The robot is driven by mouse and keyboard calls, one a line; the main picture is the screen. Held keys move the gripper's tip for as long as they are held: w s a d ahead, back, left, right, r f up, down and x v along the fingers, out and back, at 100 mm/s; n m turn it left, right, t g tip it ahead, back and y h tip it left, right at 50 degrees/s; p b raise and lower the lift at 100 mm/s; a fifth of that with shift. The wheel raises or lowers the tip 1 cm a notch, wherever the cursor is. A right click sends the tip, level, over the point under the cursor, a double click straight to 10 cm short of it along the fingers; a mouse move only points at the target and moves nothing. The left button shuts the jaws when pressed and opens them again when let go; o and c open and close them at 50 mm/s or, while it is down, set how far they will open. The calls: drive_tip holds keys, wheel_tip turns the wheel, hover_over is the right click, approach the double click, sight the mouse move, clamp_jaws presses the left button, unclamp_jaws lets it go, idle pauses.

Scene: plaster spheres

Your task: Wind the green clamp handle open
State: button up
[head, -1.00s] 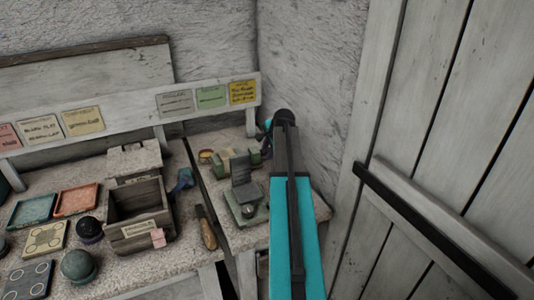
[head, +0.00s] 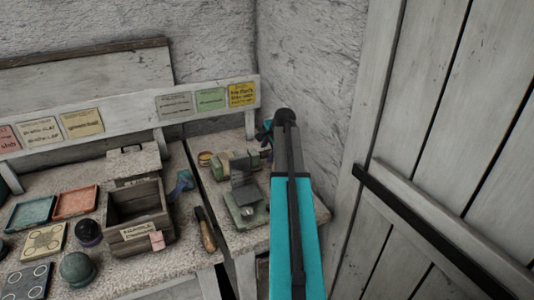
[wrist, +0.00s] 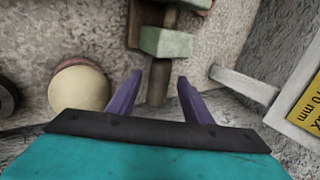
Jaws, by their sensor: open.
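The green clamp (head: 236,163) sits on the right-hand bench near the wall corner. In the wrist view its green block (wrist: 167,42) shows at the top, and a dark grey-brown bar (wrist: 159,80) runs from it towards me. My gripper (wrist: 160,76) is open. Its two purple fingers stand on either side of the bar's near end, with gaps visible on both sides. I cannot tell from this view how deep the fingers reach. In the head view my arm hides most of the gripper and the clamp's right end.
A round cream-topped pot (wrist: 80,88) stands left of the fingers. A pale bracket (wrist: 244,84) and a yellow sign (wrist: 305,108) are at right. A green stand with a grey plate (head: 245,203) sits in front of the clamp. A wooden box (head: 138,213) is further left.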

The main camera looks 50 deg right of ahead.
drive_tip(key=b+v, duration=0.1)
drive_tip(key=v, duration=1.1)
drive_tip(key=shift+r, duration=0.15)
idle(0.3)
